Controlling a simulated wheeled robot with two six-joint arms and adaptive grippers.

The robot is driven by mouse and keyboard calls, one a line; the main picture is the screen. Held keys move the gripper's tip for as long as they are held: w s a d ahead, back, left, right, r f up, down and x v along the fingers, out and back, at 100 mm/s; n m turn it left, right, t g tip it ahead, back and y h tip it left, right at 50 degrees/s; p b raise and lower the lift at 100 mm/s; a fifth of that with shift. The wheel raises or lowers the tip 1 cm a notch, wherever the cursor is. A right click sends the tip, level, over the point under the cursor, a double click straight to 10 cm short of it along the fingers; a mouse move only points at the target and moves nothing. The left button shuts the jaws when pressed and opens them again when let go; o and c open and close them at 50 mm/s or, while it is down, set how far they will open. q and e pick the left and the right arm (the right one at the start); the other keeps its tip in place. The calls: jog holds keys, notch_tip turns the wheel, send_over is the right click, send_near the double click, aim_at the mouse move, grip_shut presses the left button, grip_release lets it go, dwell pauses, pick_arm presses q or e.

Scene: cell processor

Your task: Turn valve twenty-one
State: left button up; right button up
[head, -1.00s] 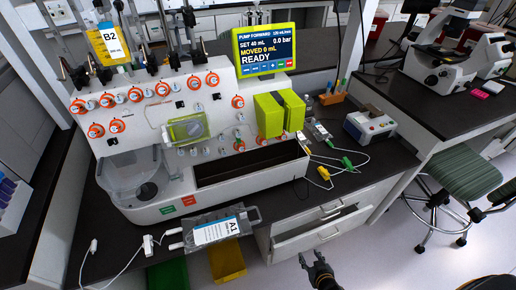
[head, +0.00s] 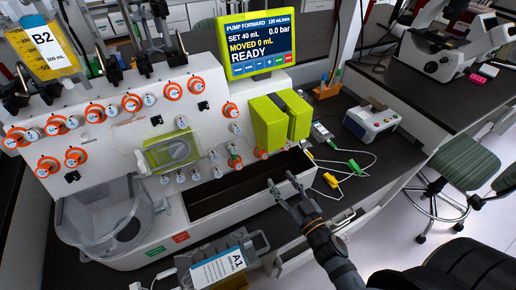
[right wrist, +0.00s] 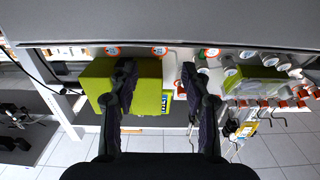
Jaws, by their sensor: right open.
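The white cell processor (head: 212,107) carries several round valves with orange rings, such as one in the upper row (head: 168,91) and one lower right (head: 234,161). Their numbers are too small to read, so I cannot tell which is valve twenty-one. My right gripper (head: 281,183) is open and empty, in front of the processor's dark trough (head: 232,194), below the green block (head: 270,125). In the right wrist view its two fingers (right wrist: 158,78) are spread, with the green block (right wrist: 148,92) behind them. Orange-ringed valves (right wrist: 160,50) show along the top there. My left gripper is out of view.
A green-framed screen (head: 257,45) reads READY above the panel. Cables with yellow and green clips (head: 331,180) lie on the dark bench to the right.

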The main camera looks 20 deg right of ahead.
aim_at(265, 158)
jog(key=w+p, duration=0.1)
jog(key=w+r+p, duration=0.1)
jog(key=shift+a+r+p, duration=0.15)
jog(key=shift+a+p, duration=0.05)
jog(key=shift+p, duration=0.1)
jog(key=w, duration=0.2)
jog(key=w+p, duration=0.1)
jog(key=w, duration=0.1)
jog(key=shift+w+a+f, duration=0.1)
jog(key=shift+a+f, duration=0.2)
jog(key=shift+a, duration=0.1)
jog(key=shift+w+a+f, duration=0.1)
jog(key=shift+w, duration=0.5)
jog(key=shift+w+a+f, duration=0.1)
jog(key=shift+w, duration=0.75)
jog(key=shift+w+a, duration=0.1)
jog(key=shift+w, duration=0.05)
jog(key=shift+c, duration=0.4)
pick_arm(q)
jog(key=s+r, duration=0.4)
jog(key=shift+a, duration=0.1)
pick_arm(e)
grip_shut()
